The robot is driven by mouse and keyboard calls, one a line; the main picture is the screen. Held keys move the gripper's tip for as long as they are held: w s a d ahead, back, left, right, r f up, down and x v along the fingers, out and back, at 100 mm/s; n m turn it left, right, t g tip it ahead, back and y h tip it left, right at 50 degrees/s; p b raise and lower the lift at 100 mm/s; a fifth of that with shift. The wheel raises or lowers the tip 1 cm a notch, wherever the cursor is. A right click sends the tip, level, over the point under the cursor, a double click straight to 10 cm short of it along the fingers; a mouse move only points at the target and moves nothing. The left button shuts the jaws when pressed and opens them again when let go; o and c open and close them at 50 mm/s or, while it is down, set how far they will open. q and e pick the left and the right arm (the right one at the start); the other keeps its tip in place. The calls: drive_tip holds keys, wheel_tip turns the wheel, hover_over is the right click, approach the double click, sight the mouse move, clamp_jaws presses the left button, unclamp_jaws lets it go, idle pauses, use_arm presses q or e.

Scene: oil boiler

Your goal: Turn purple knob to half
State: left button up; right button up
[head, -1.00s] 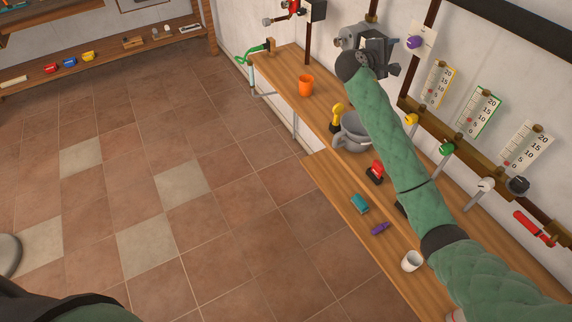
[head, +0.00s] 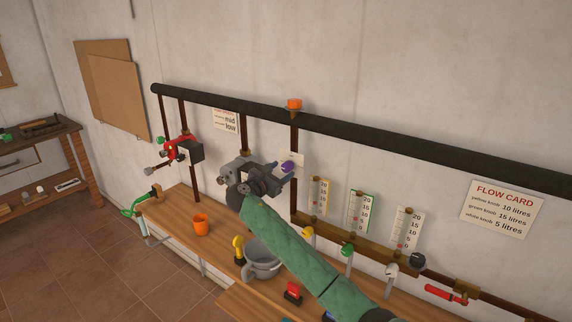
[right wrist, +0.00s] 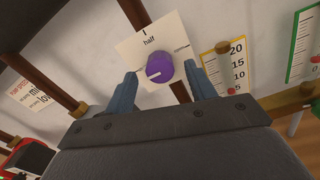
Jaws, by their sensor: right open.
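The purple knob (head: 288,167) is on a white card on a pipe against the wall. In the right wrist view the knob (right wrist: 160,67) shows a pale line towards its lower left. The card (right wrist: 150,38) reads "half" above the knob, with a tick mark at the top. My right gripper (head: 280,172) is open, just left of the knob in the head view. In the right wrist view its two fingers stand on either side of the knob; I cannot tell if they touch it. My left gripper is not in view.
Yellow (head: 307,232), green (head: 347,250) and white (head: 391,270) knobs and gauges are right of the card. A red pump-like device (head: 180,148) is on the left. The bench holds an orange cup (head: 201,224) and a grey pot (head: 263,262). A black pipe (head: 400,145) runs above.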

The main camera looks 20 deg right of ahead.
sight(285, 169)
drive_tip(key=p+x, duration=0.1)
drive_tip(key=x, duration=0.2)
drive_tip(key=shift+w+d, duration=0.1)
drive_tip(key=shift+w, duration=0.15)
drive_tip(key=shift+d, duration=0.15)
drive_tip(key=shift+c, duration=0.2)
drive_tip(key=shift+f, duration=0.1)
drive_tip(key=c, duration=0.9)
